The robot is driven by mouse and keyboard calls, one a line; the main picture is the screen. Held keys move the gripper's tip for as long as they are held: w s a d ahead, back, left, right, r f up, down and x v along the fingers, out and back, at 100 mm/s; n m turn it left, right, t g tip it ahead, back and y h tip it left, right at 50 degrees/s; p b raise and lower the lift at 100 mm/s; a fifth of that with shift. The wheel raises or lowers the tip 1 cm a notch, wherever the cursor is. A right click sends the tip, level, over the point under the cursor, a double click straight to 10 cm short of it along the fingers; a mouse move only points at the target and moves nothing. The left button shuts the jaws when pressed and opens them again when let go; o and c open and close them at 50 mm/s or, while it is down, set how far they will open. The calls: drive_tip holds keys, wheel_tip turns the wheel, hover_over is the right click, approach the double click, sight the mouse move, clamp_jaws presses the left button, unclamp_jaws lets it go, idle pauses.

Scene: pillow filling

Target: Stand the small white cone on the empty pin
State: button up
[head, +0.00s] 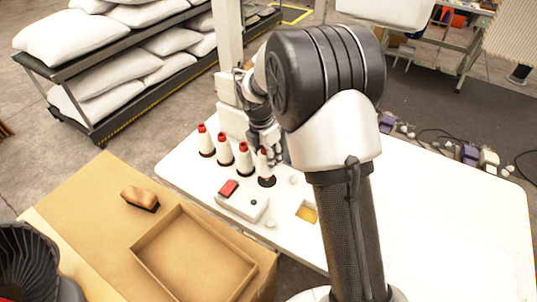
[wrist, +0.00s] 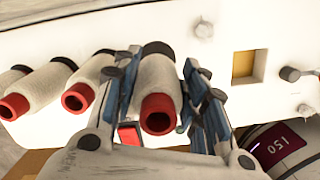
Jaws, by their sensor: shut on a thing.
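My gripper (wrist: 155,88) is shut on a white cone (wrist: 158,70) with a red top; its fingers lie on either side of it. In the head view this cone (head: 264,167) is upright at the right end of a row, above a dark round base (head: 267,182). In the wrist view a dark disc (wrist: 158,48) shows at the cone's wide end. The pin itself is hidden, so I cannot tell whether the cone is fully seated. My gripper (head: 275,156) comes in from behind and to the right. Three similar cones (head: 224,151) stand to the left.
A white box with a red switch (head: 229,188) is in front of the cones on the white table (head: 440,220). A square opening (head: 307,212) and small knobs lie to the right. A cardboard tray (head: 193,256) and a brush (head: 140,198) are on the brown table. Pillows fill a rack behind.

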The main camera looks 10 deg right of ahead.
drive_tip(key=shift+f, duration=0.55)
drive_tip(key=shift+w+d+f, duration=0.1)
drive_tip(key=shift+d, duration=0.1)
drive_tip(key=shift+f, duration=0.5)
idle(0.9)
drive_tip(key=shift+f, duration=0.35)
drive_tip(key=shift+f, duration=0.3)
idle(0.5)
drive_tip(key=o, duration=1.2)
drive_tip(key=shift+o, duration=0.2)
